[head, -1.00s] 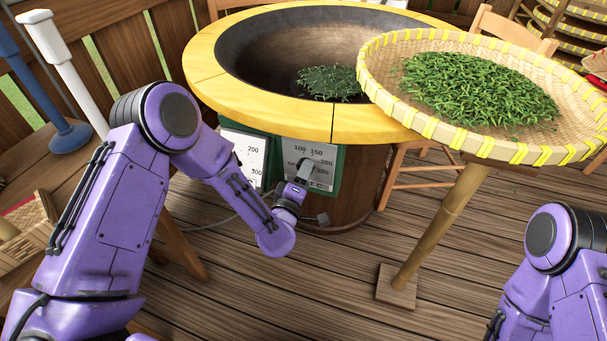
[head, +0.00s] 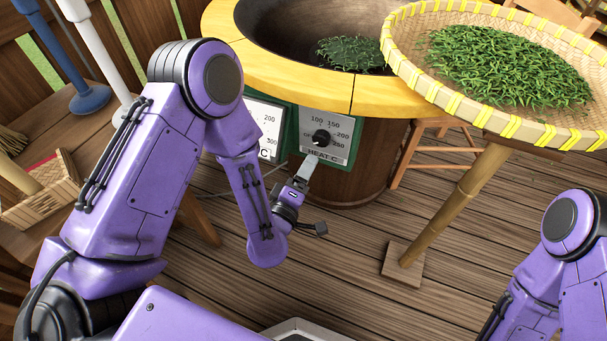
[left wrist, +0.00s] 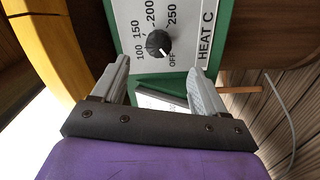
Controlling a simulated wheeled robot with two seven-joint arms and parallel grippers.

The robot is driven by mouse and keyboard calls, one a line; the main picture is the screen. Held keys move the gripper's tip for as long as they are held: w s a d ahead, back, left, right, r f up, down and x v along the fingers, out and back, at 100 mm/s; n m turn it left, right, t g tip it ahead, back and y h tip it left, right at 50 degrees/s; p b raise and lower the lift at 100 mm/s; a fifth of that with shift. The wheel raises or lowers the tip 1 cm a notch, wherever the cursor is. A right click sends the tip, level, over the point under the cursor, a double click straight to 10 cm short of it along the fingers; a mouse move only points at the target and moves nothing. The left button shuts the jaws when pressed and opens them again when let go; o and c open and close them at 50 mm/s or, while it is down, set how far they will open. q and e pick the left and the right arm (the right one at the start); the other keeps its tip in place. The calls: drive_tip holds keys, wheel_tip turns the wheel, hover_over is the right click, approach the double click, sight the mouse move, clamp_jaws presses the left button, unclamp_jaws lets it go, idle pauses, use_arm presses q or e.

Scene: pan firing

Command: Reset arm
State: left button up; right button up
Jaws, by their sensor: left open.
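My left gripper (head: 308,172) is just below the black heat knob (head: 321,137) on the front of the wok stove, apart from it. In the left wrist view, the left gripper (left wrist: 162,85) is open and empty, its two fingers spread, with the knob (left wrist: 158,42) ahead of them. The knob sits on a white dial plate (left wrist: 190,20) marked HEAT C. My right arm shows at the lower right of the head view, but its gripper is out of view.
The wok (head: 280,25) has a yellow rim (head: 300,88) and holds green leaves (head: 350,53). A woven tray (head: 400,60) of leaves stands on a post at right. A wooden table (head: 110,165) with a basket (head: 45,200) is at left.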

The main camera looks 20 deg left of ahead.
use_arm(q)
drive_tip(key=shift+s, duration=0.45)
drive_tip(key=s+a+f+m+g, duration=0.2)
drive_tip(key=s+f+m+g, duration=0.1)
drive_tip(key=f, duration=0.3)
drive_tip(key=s+a+f+m+g, duration=0.2)
drive_tip(key=s+f+m+g, duration=0.2)
drive_tip(key=f, duration=0.2)
drive_tip(key=s+a+f+g+y, duration=0.1)
drive_tip(key=s+a+f+g, duration=0.2)
drive_tip(key=s, duration=0.3)
drive_tip(key=s+a+f+m+g+y, duration=0.1)
drive_tip(key=s+a+f+g+y, duration=0.1)
drive_tip(key=s+a+f, duration=0.35)
drive_tip(key=s+a+f+g+y, duration=0.1)
drive_tip(key=s+g, duration=0.2)
drive_tip(key=s, duration=0.4)
wheel_tip(320, 180, up, 18)
drive_tip(key=p, duration=1.8)
drive_tip(key=shift+f, duration=0.15)
